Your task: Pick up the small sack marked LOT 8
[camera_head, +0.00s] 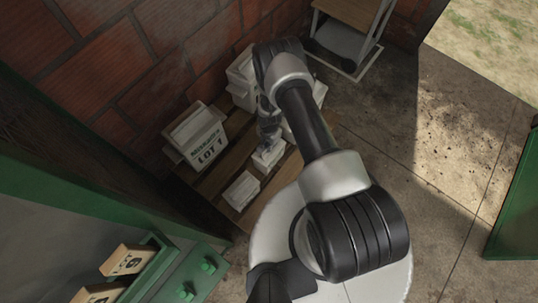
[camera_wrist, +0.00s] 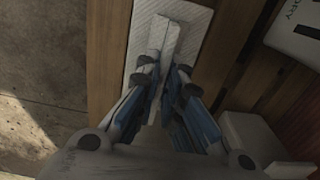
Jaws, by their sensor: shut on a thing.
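In the head view a small white sack (camera_head: 269,157) is under my gripper (camera_head: 266,143), over the wooden pallet (camera_head: 224,172). In the wrist view my gripper (camera_wrist: 164,78) is shut on the raised top fold of this sack (camera_wrist: 186,16), with one finger on each side. Its marking cannot be read, so I cannot tell whether it is LOT 8. I cannot tell whether it touches the boards. Another small sack (camera_head: 242,190) lies on the pallet nearer the front, its print too small to read.
A larger sack marked LOT 1 (camera_head: 203,140) stands at the pallet's left, by the brick wall. Another pale sack (camera_head: 240,77) is behind, partly hidden by my arm. A green unit (camera_head: 160,270) with brown blocks is at lower left. Concrete floor (camera_head: 440,130) is clear at right.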

